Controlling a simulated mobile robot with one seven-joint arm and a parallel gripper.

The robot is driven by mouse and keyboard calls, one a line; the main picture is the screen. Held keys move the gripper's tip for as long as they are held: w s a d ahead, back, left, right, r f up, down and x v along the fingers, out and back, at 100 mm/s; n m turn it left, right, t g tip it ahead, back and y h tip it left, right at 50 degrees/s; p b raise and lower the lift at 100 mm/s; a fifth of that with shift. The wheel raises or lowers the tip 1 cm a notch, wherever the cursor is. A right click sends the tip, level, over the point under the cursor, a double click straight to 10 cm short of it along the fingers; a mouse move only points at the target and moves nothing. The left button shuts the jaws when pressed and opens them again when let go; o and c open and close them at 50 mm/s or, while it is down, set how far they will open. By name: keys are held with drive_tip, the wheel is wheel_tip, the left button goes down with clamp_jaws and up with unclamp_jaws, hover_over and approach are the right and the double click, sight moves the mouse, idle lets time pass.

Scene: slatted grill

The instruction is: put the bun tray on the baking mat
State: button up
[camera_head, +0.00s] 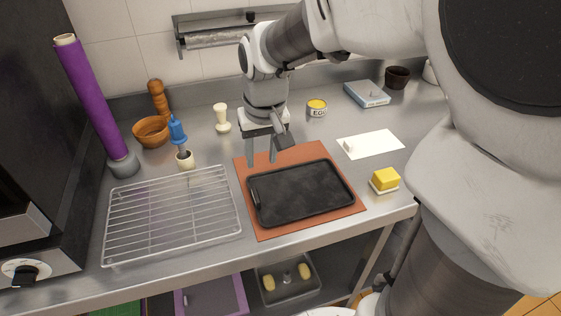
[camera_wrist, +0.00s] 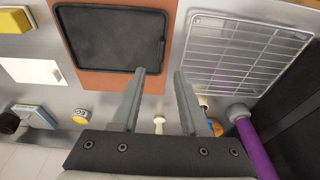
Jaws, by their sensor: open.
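A black rectangular tray with a raised rim (camera_head: 302,192) lies flat on the reddish-brown baking mat (camera_head: 246,213). Mat shows around the tray, with a wider strip at the back. No buns show on the tray. In the wrist view the tray (camera_wrist: 112,38) and the mat (camera_wrist: 88,80) are at the upper left. My gripper (camera_head: 262,164) is open and empty, above the mat's back left part near the tray's rear left corner. In the wrist view, my gripper's fingertips (camera_wrist: 160,72) stand apart with nothing between them, just beyond the tray's edge.
A wire rack (camera_head: 172,215) lies left of the mat. Behind are a blue-handled brush (camera_head: 178,132), a wooden bowl (camera_head: 151,132) and a pale pestle-like item (camera_head: 221,117). A butter dish (camera_head: 385,180) and white board (camera_head: 371,144) are to the right. A purple roll (camera_head: 92,95) stands left.

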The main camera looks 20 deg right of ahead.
drive_tip(key=s+d+r+t, duration=0.1)
drive_tip(key=s+r, duration=0.2)
drive_tip(key=s, duration=0.4)
drive_tip(key=s+d+r+t, duration=0.1)
drive_tip(key=s+r+t, duration=0.1)
drive_tip(key=s, duration=0.6)
drive_tip(key=shift+s+r, duration=0.15)
drive_tip(key=shift+r, duration=0.35)
